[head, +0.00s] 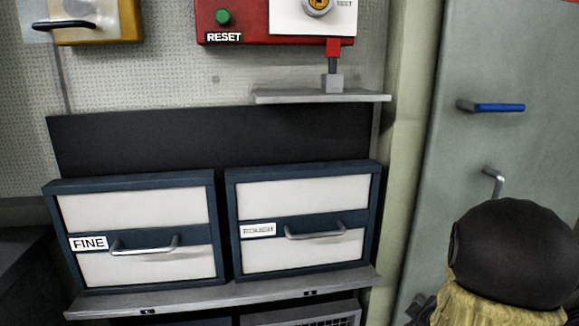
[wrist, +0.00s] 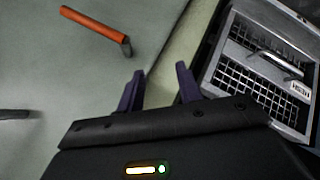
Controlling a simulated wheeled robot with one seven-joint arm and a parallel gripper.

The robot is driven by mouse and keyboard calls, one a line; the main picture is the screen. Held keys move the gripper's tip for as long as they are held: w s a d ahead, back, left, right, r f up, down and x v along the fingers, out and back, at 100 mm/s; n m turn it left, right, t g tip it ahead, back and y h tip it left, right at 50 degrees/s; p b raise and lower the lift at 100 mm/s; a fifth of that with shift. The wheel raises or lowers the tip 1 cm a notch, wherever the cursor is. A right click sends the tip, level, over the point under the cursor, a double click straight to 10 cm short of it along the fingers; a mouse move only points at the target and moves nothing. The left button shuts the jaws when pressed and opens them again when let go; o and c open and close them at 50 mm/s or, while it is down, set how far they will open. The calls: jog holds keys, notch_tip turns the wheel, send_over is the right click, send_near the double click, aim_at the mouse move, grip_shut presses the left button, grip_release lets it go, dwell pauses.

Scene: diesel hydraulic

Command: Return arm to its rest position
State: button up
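My gripper (wrist: 160,72) shows in the wrist view, with two purple fingers held apart and nothing between them. It is open and empty. Behind the fingers are a grey-green panel (wrist: 60,70) and a pale strip beside it. In the head view my gripper is not visible.
In the wrist view, an orange handle (wrist: 95,28) stands out from the panel and a mesh-fronted unit (wrist: 240,75) is at right. The head view shows FINE (head: 140,205) and ROUGH (head: 300,195) drawers, a small shelf (head: 290,97), a red RESET box (head: 260,35) and a blue handle (head: 500,107).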

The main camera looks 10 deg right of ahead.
jog(key=s+a+m+g+y, duration=0.1)
jog(key=s+a+m+g, duration=0.1)
jog(key=s+a, duration=0.35)
jog(key=s+a+r+m+g+y+p, duration=0.1)
jog(key=s+a+m+g, duration=0.1)
jog(key=a, duration=0.7)
jog(key=s+a+m+g+y, duration=0.1)
jog(key=s+a+m+g, duration=0.2)
jog(key=a, duration=0.4)
notch_tip(320, 180, up, 37)
jog(key=t+p, duration=0.1)
jog(key=p, duration=3.6)
jog(key=shift+s+r, duration=0.15)
jog(key=shift+s, duration=0.2)
jog(key=shift+d, duration=0.1)
